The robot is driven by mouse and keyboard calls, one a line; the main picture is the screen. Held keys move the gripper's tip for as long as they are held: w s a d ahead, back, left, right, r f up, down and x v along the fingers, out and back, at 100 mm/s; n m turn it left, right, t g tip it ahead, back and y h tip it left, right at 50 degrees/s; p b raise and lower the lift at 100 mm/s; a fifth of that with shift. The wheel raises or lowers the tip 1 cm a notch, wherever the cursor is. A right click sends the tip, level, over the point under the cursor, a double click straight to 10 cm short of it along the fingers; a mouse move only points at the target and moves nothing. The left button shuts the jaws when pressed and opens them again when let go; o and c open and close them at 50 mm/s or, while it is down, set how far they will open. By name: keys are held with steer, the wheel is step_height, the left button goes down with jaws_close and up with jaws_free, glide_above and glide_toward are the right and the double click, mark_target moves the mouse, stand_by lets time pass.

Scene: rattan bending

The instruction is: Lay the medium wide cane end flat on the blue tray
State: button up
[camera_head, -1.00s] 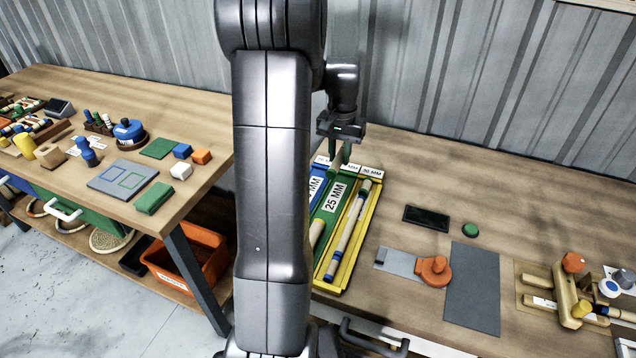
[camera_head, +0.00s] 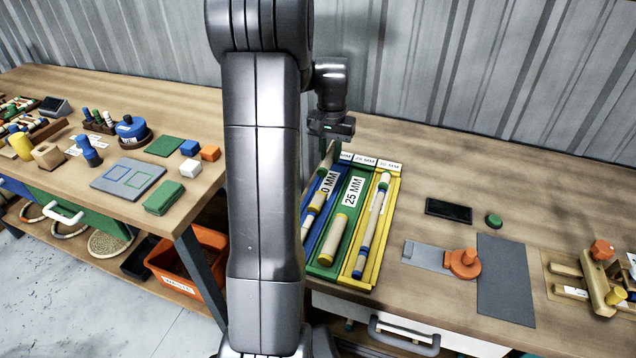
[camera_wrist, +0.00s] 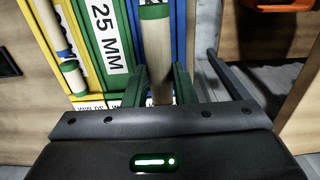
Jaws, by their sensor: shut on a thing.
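My gripper (camera_head: 328,146) is shut on a tan cane end with a green band (camera_wrist: 157,60), which sits between its green fingers in the wrist view.
The green tray (camera_head: 349,208), labelled 25 MM, holds a thick tan cane (camera_head: 334,240). The yellow tray (camera_head: 392,215) at right holds long banded canes (camera_head: 372,226). A black panel (camera_head: 448,210) and a green button (camera_head: 493,221) lie right of the trays. An orange bin (camera_head: 190,262) is lower left.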

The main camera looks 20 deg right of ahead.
mark_target(330, 180)
steer(key=shift+s+d+f, duration=0.15)
steer(key=shift+d+f, duration=0.05)
steer(key=shift+f, duration=3)
steer(key=o, duration=1)
steer(key=shift+c, duration=0.2)
steer(key=shift+w+r, duration=0.2)
steer(key=shift+r, duration=0.15)
step_height(330, 180, up, 12)
steer(key=shift+s+f, duration=0.15)
steer(key=shift+f, duration=0.05)
steer(key=shift+o, duration=0.4)
